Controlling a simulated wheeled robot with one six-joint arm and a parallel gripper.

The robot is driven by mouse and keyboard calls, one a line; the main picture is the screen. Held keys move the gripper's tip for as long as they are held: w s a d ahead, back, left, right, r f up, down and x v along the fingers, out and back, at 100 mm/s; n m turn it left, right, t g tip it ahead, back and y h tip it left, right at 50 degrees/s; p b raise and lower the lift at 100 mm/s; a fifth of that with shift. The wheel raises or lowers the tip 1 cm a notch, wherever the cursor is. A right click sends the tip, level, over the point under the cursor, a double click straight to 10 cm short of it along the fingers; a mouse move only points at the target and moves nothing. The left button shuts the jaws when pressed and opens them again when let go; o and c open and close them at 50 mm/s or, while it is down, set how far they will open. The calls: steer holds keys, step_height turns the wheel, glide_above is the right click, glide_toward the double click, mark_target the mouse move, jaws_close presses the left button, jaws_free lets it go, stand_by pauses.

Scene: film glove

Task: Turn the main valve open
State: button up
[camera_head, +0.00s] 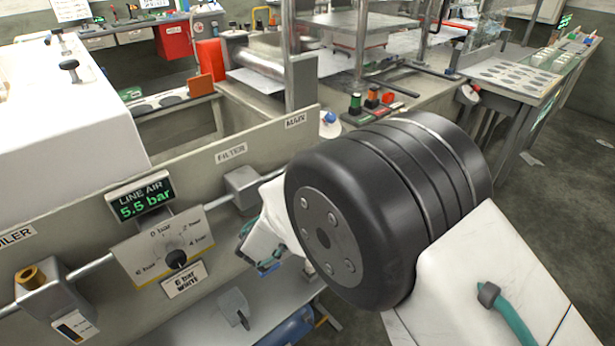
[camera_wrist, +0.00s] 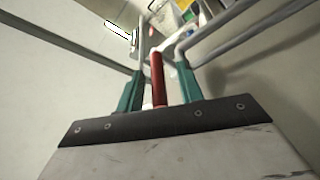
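The main valve's red lever (camera_wrist: 158,80) shows in the wrist view as a straight red bar. It stands between the two teal fingers of my gripper (camera_wrist: 161,68), with a visible gap on each side, so the gripper looks open around it. In the head view, my gripper (camera_head: 256,250) is partly hidden by my own white and black arm links, low in front of the panel. The MAIN label (camera_head: 295,120) is at the panel's right end. The valve below it is hidden behind my arm in that view.
The grey panel (camera_head: 100,215) carries a pipe, a filter block (camera_head: 243,183), a pressure dial (camera_head: 170,247) and an oiler (camera_head: 45,290). A display (camera_head: 141,198) reads LINE AIR 5.5 bar. A tag (camera_head: 184,280) reads 6 bar WHITE. Grey pipes (camera_wrist: 245,32) run close beside the gripper.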

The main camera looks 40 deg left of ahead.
steer(key=shift+r, duration=0.1)
steer(key=v, duration=0.7)
steer(key=shift+s, duration=0.4)
stand_by(0.3)
